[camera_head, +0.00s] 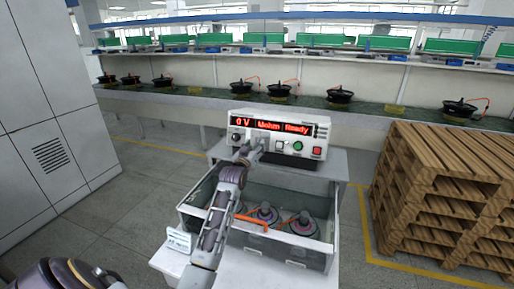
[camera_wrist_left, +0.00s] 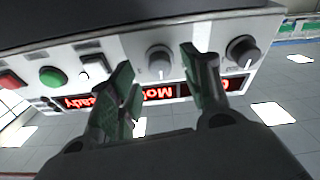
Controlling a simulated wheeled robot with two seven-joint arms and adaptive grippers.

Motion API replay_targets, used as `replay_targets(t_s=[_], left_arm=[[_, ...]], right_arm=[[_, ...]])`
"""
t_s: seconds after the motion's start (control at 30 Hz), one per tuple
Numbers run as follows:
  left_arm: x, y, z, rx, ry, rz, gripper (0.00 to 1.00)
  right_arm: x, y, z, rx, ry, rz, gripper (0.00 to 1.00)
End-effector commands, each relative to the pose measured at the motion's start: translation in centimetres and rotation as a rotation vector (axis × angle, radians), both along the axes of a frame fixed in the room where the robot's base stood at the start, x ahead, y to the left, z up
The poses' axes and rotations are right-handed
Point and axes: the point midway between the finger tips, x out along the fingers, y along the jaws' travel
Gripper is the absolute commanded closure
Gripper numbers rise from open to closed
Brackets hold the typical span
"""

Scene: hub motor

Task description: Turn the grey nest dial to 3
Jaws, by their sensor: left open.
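A white tester (camera_head: 277,136) with a red lit display reading "0 V", "Mohm" and "Ready" stands on a light stand. In the left wrist view, upside down, a grey dial (camera_wrist_left: 158,61) with a pale pointer mark sits on the tester's front panel. A darker dial (camera_wrist_left: 243,52) is to its right there. My left gripper (camera_head: 254,146) is at the panel, and in the left wrist view its fingers (camera_wrist_left: 157,66) are open, one on each side of the grey dial. I cannot tell whether they touch it. No scale numbers are readable. My right gripper is not in view.
White, green (camera_head: 297,146) and red (camera_head: 317,151) buttons sit beside the dials. A grey bin (camera_head: 318,246) with several motors stands below, under my left arm. Wooden pallets (camera_head: 440,190) are at the right, a grey cabinet (camera_head: 50,110) at the left.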

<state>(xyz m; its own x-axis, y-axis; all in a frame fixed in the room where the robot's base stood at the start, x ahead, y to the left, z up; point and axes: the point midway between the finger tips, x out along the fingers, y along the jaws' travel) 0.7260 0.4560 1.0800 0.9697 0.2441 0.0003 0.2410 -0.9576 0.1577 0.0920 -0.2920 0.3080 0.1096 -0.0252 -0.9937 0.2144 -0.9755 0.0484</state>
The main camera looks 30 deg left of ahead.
Motion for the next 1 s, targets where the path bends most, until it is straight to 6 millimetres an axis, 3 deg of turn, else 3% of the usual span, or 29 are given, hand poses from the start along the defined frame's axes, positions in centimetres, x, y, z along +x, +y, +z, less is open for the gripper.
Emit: replay_targets(t_s=[0.5,0.87,1.0], left_arm=[[2.7,0.7,-0.1,0.0,0.001,0.0,0.52],[2.8,0.7,0.0,0.0,0.001,0.0,0.52],[2.8,0.7,0.0,0.0,0.001,0.0,0.7]], right_arm=[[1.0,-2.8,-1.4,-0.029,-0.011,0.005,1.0],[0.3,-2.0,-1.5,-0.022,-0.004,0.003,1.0],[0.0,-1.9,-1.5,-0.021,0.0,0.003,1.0]])
